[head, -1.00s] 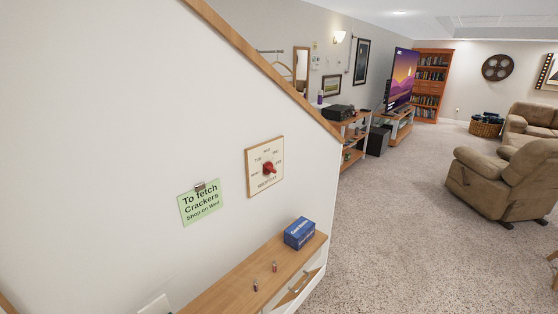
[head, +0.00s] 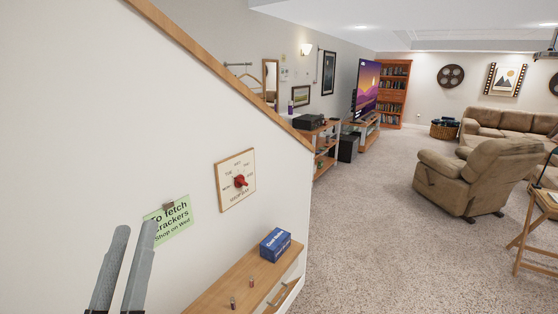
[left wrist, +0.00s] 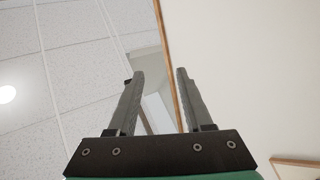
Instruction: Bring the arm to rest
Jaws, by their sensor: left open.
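My left gripper (head: 138,232) is raised at the lower left of the head view, its two grey fingers pointing up in front of the white wall. In the left wrist view its fingers (left wrist: 158,75) stand apart with nothing between them. The gripper overlaps the left edge of a green note (head: 174,222) about fetching crackers; whether it touches the wall cannot be told. My right gripper is in neither view.
A day dial (head: 236,181) with a red knob hangs on the wall. Below, a wooden shelf (head: 215,290) holds a blue box (head: 275,244) and two small batteries (head: 251,281). Open carpet (head: 370,230) lies to the right, with a brown recliner (head: 475,178) and a small wooden table (head: 540,200).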

